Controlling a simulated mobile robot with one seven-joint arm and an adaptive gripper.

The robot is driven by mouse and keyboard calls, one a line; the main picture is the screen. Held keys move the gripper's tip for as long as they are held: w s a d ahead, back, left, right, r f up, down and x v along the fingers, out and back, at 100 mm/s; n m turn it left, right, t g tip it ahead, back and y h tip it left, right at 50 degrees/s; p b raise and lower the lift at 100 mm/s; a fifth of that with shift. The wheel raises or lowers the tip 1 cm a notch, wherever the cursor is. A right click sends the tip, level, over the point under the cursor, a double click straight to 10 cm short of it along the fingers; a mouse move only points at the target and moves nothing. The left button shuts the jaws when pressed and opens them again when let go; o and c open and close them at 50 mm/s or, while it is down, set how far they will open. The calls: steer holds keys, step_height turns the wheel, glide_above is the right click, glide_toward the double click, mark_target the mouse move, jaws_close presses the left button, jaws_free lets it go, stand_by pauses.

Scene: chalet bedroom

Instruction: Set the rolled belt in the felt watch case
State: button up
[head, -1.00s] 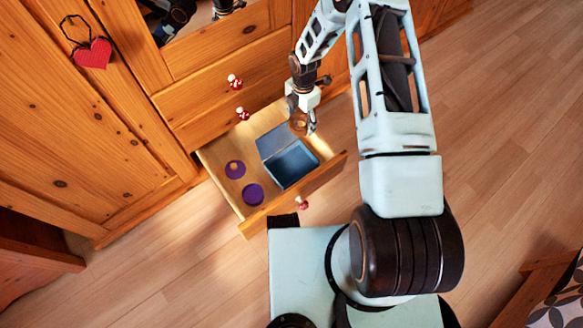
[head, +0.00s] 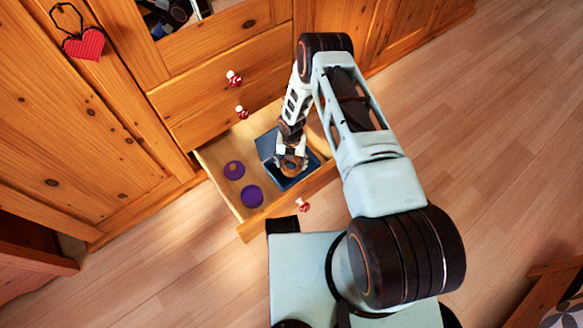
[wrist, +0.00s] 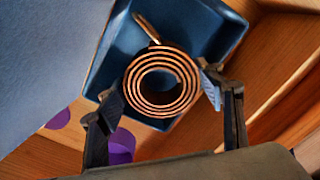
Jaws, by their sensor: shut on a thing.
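The rolled belt (wrist: 160,80) is a brown spiral coil with a metal buckle end. My gripper (wrist: 165,92) is shut on it, one finger on each side. In the head view my gripper (head: 291,163) is over the open blue felt watch case (head: 283,183), inside the pulled-out drawer. In the wrist view the belt is in front of the case's blue tray (wrist: 205,35), covering part of it. The case's lid (wrist: 45,50) stands open at the left. I cannot tell whether the belt touches the case floor.
The wooden drawer front (head: 275,211) and side walls are close around. A closed drawer (head: 215,105) with mushroom-shaped knobs is above.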

steer(key=shift+f+b, duration=0.45)
steer(key=shift+f, duration=1.1)
steer(key=shift+f, duration=0.2)
steer(key=o, duration=1.1)
steer(key=shift+r, duration=0.1)
step_height(320, 180, up, 12)
steer(key=p, duration=0.3)
steer(key=shift+r+p, duration=0.1)
steer(key=shift+p, duration=0.3)
steer(key=shift+w, duration=0.1)
